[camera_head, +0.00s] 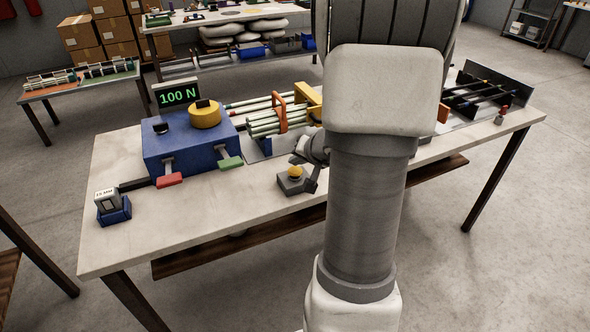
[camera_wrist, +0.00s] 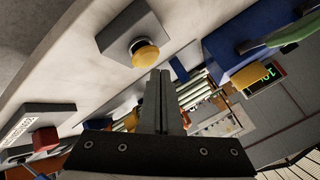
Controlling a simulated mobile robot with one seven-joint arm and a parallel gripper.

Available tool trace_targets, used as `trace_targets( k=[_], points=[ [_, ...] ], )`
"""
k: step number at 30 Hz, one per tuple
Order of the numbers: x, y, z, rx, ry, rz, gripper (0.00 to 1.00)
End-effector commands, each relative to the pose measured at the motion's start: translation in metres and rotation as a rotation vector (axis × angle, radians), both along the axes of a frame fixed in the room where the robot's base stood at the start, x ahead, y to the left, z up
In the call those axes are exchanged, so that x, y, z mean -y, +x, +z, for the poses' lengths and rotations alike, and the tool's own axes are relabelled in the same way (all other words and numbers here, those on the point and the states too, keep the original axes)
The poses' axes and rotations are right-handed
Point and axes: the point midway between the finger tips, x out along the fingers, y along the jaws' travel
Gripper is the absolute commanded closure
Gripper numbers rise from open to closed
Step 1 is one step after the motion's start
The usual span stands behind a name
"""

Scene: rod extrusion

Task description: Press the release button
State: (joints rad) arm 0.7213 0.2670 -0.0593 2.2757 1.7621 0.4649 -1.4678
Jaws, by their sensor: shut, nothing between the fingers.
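A yellow push button (camera_head: 295,172) sits on a small grey box (camera_head: 290,186) near the front edge of the workbench. In the wrist view the yellow button (camera_wrist: 145,53) is just beyond my fingertips, on its grey box (camera_wrist: 130,27). My gripper (camera_wrist: 161,73) is shut with nothing between its fingers. Its tips appear close to the button; I cannot tell whether they touch. In the head view my arm hides most of the gripper. A red button (camera_wrist: 45,139) on another grey box shows at the lower left of the wrist view.
A blue machine (camera_head: 190,148) with a yellow round top (camera_head: 205,115) and a "100 N" display (camera_head: 178,96) stands left of the button. Pale rods (camera_head: 270,122) lie behind. A small labelled block (camera_head: 107,200) is at far left. The front bench surface (camera_head: 235,200) is mostly clear.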

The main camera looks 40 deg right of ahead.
Motion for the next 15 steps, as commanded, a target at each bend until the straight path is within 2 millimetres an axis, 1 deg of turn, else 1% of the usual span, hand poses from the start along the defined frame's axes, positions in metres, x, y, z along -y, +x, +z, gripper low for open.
trace_targets(
  k=[8, 15],
  points=[
    [0.0000, 0.0000, -0.0008, 0.000, 0.000, 0.000, 1.00],
    [-0.0002, 0.0004, -0.0075, 0.001, 0.000, 0.001, 1.00]
  ],
)
